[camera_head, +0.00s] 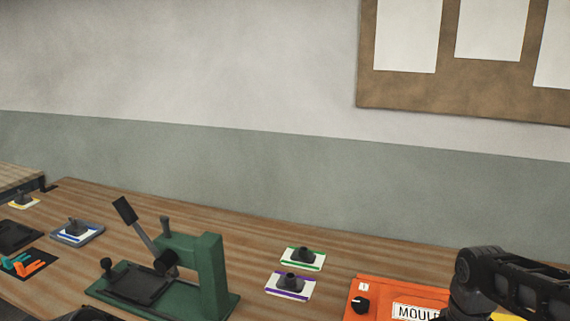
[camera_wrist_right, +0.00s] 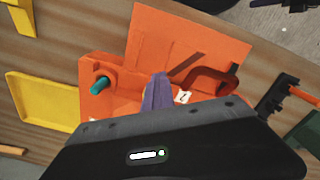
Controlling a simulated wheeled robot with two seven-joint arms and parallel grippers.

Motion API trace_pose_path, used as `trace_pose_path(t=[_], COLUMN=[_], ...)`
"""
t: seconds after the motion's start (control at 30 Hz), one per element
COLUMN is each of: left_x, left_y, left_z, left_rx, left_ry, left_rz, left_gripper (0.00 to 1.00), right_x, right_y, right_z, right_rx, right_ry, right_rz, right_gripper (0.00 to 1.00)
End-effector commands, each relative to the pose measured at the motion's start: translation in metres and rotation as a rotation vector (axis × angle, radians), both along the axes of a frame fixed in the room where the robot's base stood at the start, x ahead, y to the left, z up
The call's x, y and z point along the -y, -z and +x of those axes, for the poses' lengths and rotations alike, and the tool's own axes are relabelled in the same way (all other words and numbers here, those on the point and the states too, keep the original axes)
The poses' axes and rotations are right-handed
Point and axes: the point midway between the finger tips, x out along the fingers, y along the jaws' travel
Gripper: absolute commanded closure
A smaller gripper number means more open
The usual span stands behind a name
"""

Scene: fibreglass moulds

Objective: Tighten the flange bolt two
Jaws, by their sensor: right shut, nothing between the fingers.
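My right gripper (camera_wrist_right: 157,85) shows shut and empty as a narrow purple-grey tip over the mould, beside a small white tag (camera_wrist_right: 183,96). I cannot tell which part is bolt two.
A green press (camera_head: 211,275) with a raised lever stands left of the mould. Two small cards with dark knobs, green-edged (camera_head: 314,266) and purple-edged (camera_head: 300,292), lie between them. A yellow tray (camera_wrist_right: 42,100) lies beside the mould. The wooden bench behind is mostly clear.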

Motion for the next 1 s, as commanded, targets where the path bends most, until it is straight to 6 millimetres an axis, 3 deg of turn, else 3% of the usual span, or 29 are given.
trace_pose_path(t=[0.67,1.0], left_x=[0.0,0.0], left_y=[0.0,-0.031], left_z=[0.0,0.0], left_rx=[0.0,0.0], left_ry=[0.0,0.0], left_rz=[0.0,0.0], left_gripper=[0.38,0.38], right_x=[-0.002,-0.002], right_y=[-0.002,-0.04], right_z=[-0.007,-0.007], right_rx=[0.004,0.003], right_ry=[0.0,-0.001], right_rz=[0.0,0.0], right_gripper=[1.0,1.0])
